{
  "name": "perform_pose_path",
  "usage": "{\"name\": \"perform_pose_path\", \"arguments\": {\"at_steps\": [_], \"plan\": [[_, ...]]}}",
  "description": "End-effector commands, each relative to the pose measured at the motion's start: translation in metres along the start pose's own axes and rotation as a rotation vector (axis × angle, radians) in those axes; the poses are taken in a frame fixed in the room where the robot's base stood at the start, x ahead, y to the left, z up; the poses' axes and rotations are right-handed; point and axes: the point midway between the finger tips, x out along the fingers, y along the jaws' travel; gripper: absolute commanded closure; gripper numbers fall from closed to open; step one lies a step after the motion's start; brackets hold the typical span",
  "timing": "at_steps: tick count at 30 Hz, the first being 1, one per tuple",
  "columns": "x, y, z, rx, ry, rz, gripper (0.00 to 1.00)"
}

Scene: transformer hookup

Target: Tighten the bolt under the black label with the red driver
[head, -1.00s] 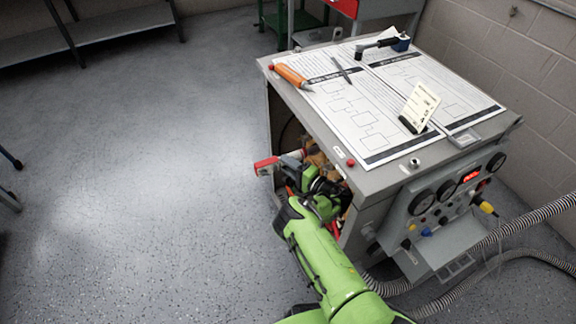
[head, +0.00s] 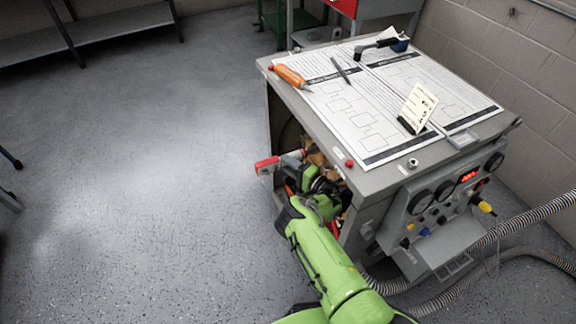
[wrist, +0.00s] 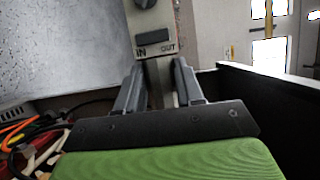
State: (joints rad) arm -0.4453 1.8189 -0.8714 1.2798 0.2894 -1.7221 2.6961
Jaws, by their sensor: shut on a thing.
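My gripper (wrist: 158,88) is shut on a beige-grey tool body with a black knob, a dark switch and the words IN and OUT, which I take to be the driver (wrist: 153,22). In the head view, a red-ended tool, likely the same driver (head: 266,166), sticks out to the left of my gripper (head: 308,176) at the cabinet's open side. The driver's tip is not clear in either view. I cannot make out the bolt or the black label; the cabinet's inside is mostly hidden by my arm.
The grey cabinet (head: 377,176) has gauges and knobs on its front panel (head: 450,205). On top lie paper sheets, an orange-handled tool (head: 290,76), a pen and a standing card (head: 418,107). A ribbed hose (head: 530,218) runs at right.

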Motion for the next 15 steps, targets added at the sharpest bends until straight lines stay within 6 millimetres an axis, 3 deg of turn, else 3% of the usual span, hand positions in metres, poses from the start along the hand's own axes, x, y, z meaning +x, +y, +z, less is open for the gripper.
{"name": "perform_pose_path", "arguments": {"at_steps": [15], "plan": [[-0.0036,-0.0013,-0.0099,-0.002,-0.002,-0.002,1.0]]}}
